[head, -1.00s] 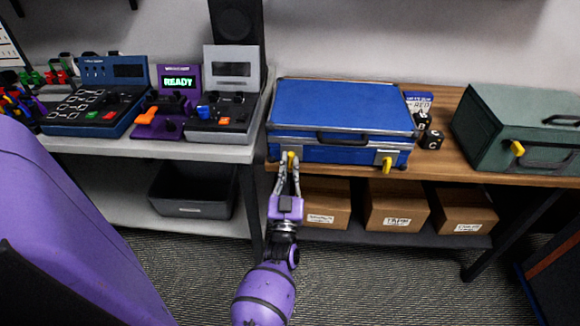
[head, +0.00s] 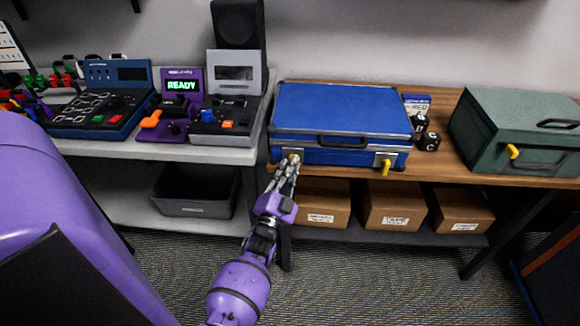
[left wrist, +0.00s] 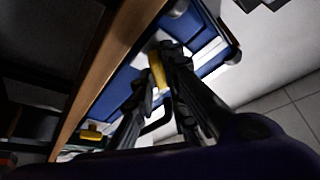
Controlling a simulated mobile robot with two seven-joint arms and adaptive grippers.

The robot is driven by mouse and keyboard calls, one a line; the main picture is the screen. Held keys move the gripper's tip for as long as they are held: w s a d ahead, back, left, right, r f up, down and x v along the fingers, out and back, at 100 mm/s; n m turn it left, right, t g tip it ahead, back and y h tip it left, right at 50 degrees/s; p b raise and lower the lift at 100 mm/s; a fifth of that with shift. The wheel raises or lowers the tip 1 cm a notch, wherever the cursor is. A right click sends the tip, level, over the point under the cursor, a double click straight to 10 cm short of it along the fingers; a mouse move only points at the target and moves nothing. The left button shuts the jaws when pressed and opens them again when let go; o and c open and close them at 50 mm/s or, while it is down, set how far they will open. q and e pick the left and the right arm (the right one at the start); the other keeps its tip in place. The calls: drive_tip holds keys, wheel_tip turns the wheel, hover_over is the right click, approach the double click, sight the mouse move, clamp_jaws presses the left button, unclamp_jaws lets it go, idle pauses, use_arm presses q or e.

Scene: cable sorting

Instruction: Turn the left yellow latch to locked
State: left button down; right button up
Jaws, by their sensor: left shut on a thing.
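A blue case (head: 345,108) with metal edges lies closed on the wooden table, its black handle (head: 341,142) facing me. The left yellow latch (head: 293,158) is on its front, mostly covered by my fingers. In the left wrist view this latch (left wrist: 157,72) sits between my fingertips. My left gripper (head: 287,166) is shut on it, with the wrist tilted. The right yellow latch (head: 386,167) hangs roughly straight down; it also shows in the left wrist view (left wrist: 90,134). The left latch's exact angle is hard to tell. My right gripper is not in view.
A green case (head: 520,125) with a yellow latch stands at the right. Control panels (head: 225,110) stand on the grey table at left. Cardboard boxes (head: 395,208) fill the lower shelf. Floor in front is open.

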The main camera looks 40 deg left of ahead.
use_arm(q)
drive_tip(key=shift+r+m+g+h+p, duration=0.1)
drive_tip(key=shift+m+g+h+p, duration=0.45)
drive_tip(key=shift+m, duration=1.3)
drive_tip(key=shift+m+g+h+p, duration=0.3)
drive_tip(key=shift+m+h+p, duration=0.4)
drive_tip(key=shift+m, duration=1.2)
drive_tip(key=shift+r+m+g+h+p, duration=0.1)
drive_tip(key=shift+m+g+h+p, duration=0.5)
drive_tip(key=shift+m, duration=1.25)
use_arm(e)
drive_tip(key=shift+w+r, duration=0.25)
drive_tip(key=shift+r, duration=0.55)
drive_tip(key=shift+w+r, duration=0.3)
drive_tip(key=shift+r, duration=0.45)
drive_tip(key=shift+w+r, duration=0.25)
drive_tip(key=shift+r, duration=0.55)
use_arm(q)
drive_tip(key=shift+s+f, duration=0.1)
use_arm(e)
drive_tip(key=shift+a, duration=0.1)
use_arm(q)
drive_tip(key=c, duration=1.8)
unclamp_jaws()
drive_tip(key=shift+o, duration=0.2)
